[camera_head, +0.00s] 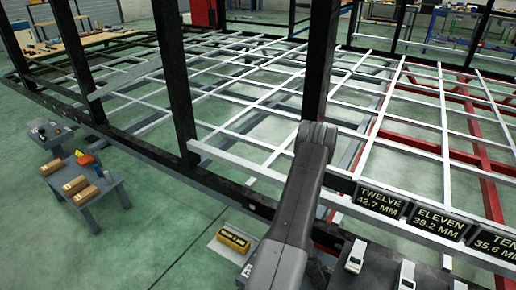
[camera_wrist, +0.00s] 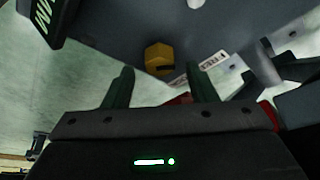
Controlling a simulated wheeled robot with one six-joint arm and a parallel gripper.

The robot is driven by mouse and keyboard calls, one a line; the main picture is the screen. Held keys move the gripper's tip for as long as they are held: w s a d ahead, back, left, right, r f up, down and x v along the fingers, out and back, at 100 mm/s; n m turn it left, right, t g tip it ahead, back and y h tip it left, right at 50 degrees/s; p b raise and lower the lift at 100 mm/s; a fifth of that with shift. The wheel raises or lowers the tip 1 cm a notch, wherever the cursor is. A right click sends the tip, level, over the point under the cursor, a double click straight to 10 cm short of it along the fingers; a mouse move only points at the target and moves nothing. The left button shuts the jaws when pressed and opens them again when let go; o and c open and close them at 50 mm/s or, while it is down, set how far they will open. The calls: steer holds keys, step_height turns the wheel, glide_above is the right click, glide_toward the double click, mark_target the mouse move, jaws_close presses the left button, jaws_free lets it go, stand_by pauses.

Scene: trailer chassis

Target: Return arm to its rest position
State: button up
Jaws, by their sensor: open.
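My gripper (camera_wrist: 162,85) shows in the wrist view with its two dark fingers spread apart. It is open, and nothing is between the fingers. In the head view a grey link of my arm rises from the bottom middle and ends in front of the chassis frame; the gripper itself is hidden there. In the wrist view a yellow object (camera_wrist: 158,57) and a white label (camera_wrist: 208,65) on a grey surface lie beyond the fingers.
The trailer chassis (camera_head: 250,125), with white crossbars and black posts, stands close ahead. Black signs (camera_head: 382,201) and handheld devices (camera_head: 356,256) are at lower right. A yellow box (camera_head: 233,240) sits near my arm. A small table (camera_head: 97,205) holds boxes at left. Green floor is open at lower left.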

steer(key=shift+p+x, duration=0.5)
steer(key=shift+x, duration=0.3)
steer(key=m+g+p, duration=0.1)
steer(key=m+p, duration=0.2)
steer(key=shift+w+m+p, duration=0.1)
steer(key=shift+m+p, duration=0.25)
steer(key=shift+m, duration=0.05)
steer(key=m+g+p, duration=0.1)
steer(key=m+p, duration=0.1)
steer(key=m, duration=0.1)
steer(key=shift+w+d+m+g+p, duration=0.1)
steer(key=shift+m+g+p, duration=0.2)
steer(key=shift+g+p, duration=0.1)
steer(key=p+v, duration=0.1)
steer(key=v, duration=1.2)
steer(key=shift+p, duration=0.35)
steer(key=shift+r, duration=0.1)
